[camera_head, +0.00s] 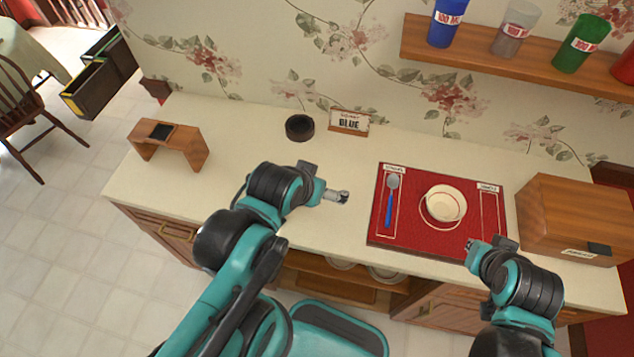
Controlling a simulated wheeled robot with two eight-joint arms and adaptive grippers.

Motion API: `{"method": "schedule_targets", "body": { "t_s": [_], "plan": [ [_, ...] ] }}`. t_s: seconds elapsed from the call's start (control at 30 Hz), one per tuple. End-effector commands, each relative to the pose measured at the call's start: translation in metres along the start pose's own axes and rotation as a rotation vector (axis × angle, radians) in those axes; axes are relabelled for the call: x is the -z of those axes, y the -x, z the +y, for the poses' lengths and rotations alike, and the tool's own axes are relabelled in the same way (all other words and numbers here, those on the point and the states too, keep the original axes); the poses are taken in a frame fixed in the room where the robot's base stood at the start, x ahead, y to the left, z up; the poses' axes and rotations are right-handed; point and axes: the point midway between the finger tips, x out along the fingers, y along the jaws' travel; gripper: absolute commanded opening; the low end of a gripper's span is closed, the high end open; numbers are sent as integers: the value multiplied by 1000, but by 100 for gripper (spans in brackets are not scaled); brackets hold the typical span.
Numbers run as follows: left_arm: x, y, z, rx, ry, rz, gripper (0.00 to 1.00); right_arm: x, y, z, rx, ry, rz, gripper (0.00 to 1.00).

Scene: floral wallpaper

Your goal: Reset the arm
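My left gripper (341,197) is over the counter (245,140), to the left of the red placemat (420,245). Its fingertips look close together and too small to read. My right gripper (478,246) is at the front right edge of the placemat. Its fingers are small and partly hidden by its own wrist. I see nothing held in either gripper. On the placemat lie a spoon with a blue handle (390,203) at the left and a white bowl (446,202) on a plate in the middle. The outlined slot at the right of the placemat is empty.
A wooden box (567,218) stands right of the placemat. Cups, including a blue one (446,23), stand on the wall shelf (480,60).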

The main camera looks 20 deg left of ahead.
Motion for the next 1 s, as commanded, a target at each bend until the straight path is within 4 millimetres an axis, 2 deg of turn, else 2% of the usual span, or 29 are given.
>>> {"method": "schedule_targets", "body": {
  "t_s": [0.23, 0.5, 1.0],
  "plan": [
    [-2, -4, 0, -1, -3, -2, 100, -2, -4, 0, 0, 0, 0, 0],
    [-30, -41, 0, -1, -4, -2, 100, -30, -41, 0, 0, 0, 0, 0],
    [-30, -41, 0, -1, -4, -2, 100, -30, -41, 0, 0, 0, 0, 0]
  ]
}}
